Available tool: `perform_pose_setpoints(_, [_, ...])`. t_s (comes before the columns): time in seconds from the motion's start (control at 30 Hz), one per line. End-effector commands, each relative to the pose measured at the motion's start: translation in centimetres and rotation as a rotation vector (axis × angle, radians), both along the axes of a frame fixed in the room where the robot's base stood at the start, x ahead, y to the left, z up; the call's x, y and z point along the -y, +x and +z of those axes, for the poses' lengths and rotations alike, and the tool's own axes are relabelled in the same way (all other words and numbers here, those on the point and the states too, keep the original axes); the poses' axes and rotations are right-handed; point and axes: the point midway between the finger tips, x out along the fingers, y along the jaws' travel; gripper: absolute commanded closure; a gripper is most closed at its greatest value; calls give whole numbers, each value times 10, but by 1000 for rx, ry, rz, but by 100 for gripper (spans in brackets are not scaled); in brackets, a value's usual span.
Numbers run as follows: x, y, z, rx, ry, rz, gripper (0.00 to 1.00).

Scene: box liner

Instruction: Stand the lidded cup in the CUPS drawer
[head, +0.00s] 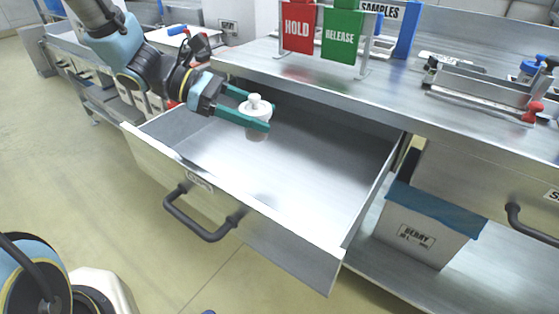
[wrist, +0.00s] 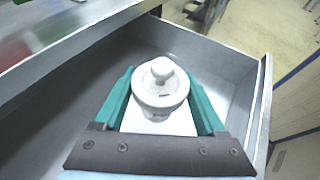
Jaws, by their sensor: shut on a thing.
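The white lidded cup (head: 256,112) is upright, with a round knob on its lid. My gripper (head: 252,118) is shut on it, with green fingers on both sides. The cup is over the open CUPS drawer (head: 300,246), near its back left part; I cannot tell if its base touches the drawer floor. In the wrist view the cup (wrist: 161,92) sits between the green fingers (wrist: 162,110), and its lid is on. The drawer (wrist: 250,110) is pulled well out and otherwise looks empty. The label on its front is too small to read clearly.
A steel worktop (head: 410,98) overhangs the drawer's back. Red HOLD (head: 299,27) and green RELEASE (head: 342,36) signs stand on it. A black handle (head: 200,222) juts from the drawer front. A BERRY box (head: 420,232) stands on the lower shelf. The drawer's right half is free.

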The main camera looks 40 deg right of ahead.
Motion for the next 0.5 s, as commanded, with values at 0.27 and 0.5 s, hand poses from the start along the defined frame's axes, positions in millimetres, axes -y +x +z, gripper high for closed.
perform_pose_setpoints(0.27, [0,-1,-46,-6,3,0,85])
perform_pose_setpoints(0.5, [0,-1,-72,-5,4,0,85])
